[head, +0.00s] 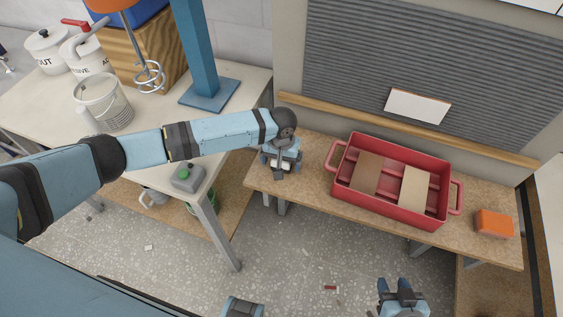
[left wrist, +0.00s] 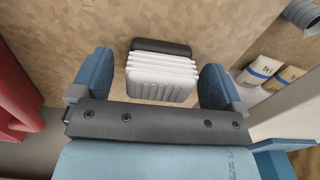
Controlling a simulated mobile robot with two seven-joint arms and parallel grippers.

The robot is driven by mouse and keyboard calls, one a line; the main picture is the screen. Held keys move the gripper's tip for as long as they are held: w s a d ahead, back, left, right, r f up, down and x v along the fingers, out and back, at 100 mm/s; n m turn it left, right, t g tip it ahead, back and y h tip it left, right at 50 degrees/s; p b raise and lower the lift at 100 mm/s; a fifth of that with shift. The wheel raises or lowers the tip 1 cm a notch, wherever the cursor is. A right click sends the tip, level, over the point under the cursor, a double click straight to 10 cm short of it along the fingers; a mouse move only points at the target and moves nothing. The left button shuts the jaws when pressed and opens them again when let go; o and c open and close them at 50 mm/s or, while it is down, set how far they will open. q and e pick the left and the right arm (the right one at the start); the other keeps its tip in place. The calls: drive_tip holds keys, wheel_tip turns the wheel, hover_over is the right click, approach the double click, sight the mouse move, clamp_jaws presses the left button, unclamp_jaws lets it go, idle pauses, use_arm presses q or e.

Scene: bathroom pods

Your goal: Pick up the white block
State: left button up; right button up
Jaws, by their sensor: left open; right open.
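A white ribbed block (left wrist: 160,78) with a dark grey end piece behind it (left wrist: 162,46) is on the speckled wooden bench, between the two blue fingers of my open left gripper (left wrist: 156,62). A gap shows on each side, so the fingers do not appear to grip it. My right gripper (head: 402,296) is open and empty over the floor at the bottom.
A red crate (head: 440,222) stands on the bench right of my left gripper. An orange box (head: 494,223) is farther right. A white plate (head: 417,106) leans at the ribbed wall panel. A table (head: 140,105) with a bucket (head: 102,100) is at the left.

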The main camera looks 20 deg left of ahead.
use_arm(q)
drive_tip(key=c, duration=1)
drive_tip(key=shift+c, duration=0.2)
drive_tip(key=shift+r, duration=0.1)
